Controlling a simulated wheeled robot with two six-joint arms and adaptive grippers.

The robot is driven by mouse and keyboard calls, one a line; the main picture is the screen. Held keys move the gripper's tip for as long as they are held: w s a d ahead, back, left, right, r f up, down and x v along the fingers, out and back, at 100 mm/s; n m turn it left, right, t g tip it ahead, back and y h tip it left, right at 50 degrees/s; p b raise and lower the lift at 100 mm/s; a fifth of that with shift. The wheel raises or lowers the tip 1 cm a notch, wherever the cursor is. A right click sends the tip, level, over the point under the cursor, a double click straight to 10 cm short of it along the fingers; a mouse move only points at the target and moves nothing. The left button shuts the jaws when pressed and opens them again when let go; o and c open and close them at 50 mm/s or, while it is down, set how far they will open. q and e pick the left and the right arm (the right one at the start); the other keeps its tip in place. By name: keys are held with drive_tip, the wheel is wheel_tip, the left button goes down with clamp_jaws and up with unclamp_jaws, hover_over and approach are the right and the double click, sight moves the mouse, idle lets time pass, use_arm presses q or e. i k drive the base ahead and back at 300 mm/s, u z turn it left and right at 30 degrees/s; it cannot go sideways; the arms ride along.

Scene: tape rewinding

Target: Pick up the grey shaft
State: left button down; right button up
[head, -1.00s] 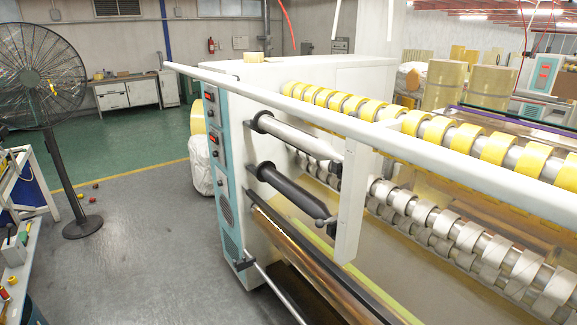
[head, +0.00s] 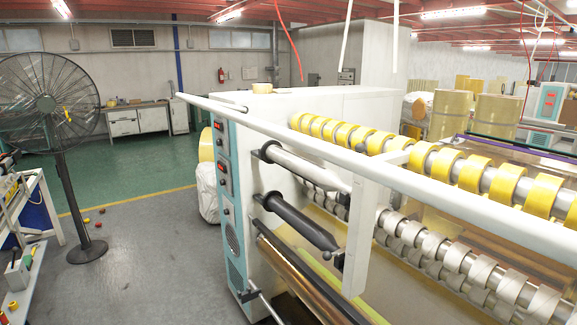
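A light grey shaft (head: 310,169) with dark ends sits on the near side of the rewinding machine (head: 355,98), sloping down to the right. A darker, almost black shaft (head: 303,222) lies below it, about parallel. I cannot tell for certain which of the two the task names. The right end of the light shaft lies close to a white upright (head: 361,235) of the machine. Neither of my grippers is in view.
A long white bar (head: 330,152) runs across the machine in front of the shafts. Yellow tape rolls (head: 470,173) line the top. A black fan (head: 75,190) and a workbench (head: 38,235) stand at the left. The grey floor (head: 150,240) between is mostly clear.

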sight(272, 151)
drive_tip(key=u, duration=1.45)
drive_tip(key=i, duration=2.75)
drive_tip(key=z, duration=2.25)
